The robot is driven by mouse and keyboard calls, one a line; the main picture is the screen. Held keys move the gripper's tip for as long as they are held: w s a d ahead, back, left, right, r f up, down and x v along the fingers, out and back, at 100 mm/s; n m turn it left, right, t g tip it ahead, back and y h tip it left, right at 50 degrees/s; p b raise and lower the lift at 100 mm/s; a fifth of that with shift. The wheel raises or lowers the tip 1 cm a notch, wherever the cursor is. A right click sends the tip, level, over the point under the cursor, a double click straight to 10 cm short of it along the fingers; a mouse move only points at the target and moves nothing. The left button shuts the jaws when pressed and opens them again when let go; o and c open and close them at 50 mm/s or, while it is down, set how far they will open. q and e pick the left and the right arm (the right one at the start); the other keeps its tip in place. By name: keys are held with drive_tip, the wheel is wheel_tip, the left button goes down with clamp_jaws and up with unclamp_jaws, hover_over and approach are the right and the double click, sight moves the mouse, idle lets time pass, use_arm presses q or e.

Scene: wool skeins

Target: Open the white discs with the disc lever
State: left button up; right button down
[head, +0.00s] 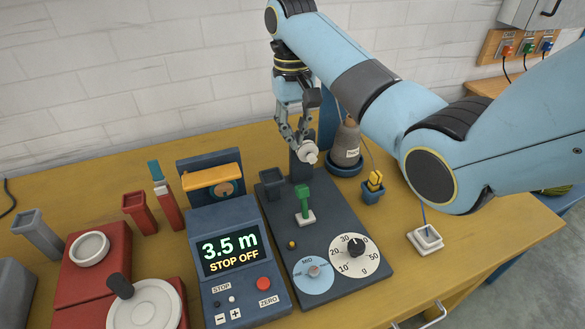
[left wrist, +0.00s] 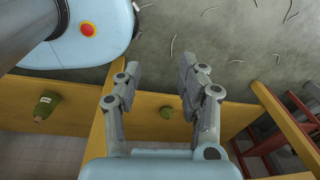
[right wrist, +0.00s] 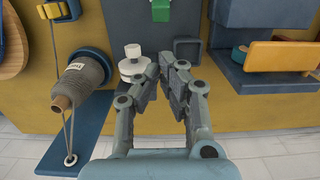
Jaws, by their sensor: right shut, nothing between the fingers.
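White discs (head: 309,152) sit by a dark upright post on the dark panel (head: 330,275); in the right wrist view they are a small stack (right wrist: 133,66) with a white knob. A green lever (head: 304,197) stands on a white foot on the same panel, its top at the upper edge of the right wrist view (right wrist: 160,10). I cannot tell whether it is the disc lever. My right gripper (head: 294,140) points down close beside the discs, shut and empty; its fingertips (right wrist: 165,65) appear just beside them. Whether it touches them is unclear. My left gripper (left wrist: 160,72) is open and empty, away from the discs.
A blue counter reading "3.5 m STOP OFF" (head: 230,250) stands left of the panel. A grey cone (head: 345,145) in a blue dish stands behind right, with a yellow clip in a small blue pot (head: 373,190) nearby. Red winder blocks (head: 95,262) fill the left. The table's right is clearer.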

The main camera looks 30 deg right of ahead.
sight(303, 201)
drive_tip(key=f, duration=0.9)
drive_tip(key=shift+s+a+f, duration=0.1)
drive_tip(key=shift+s+f, duration=0.15)
drive_tip(key=shift+s, duration=0.1)
drive_tip(key=shift+f+b, duration=0.3)
use_arm(q)
drive_tip(key=shift+w+f, duration=0.25)
drive_tip(key=shift+w, duration=0.3)
drive_tip(key=shift+w, duration=0.1)
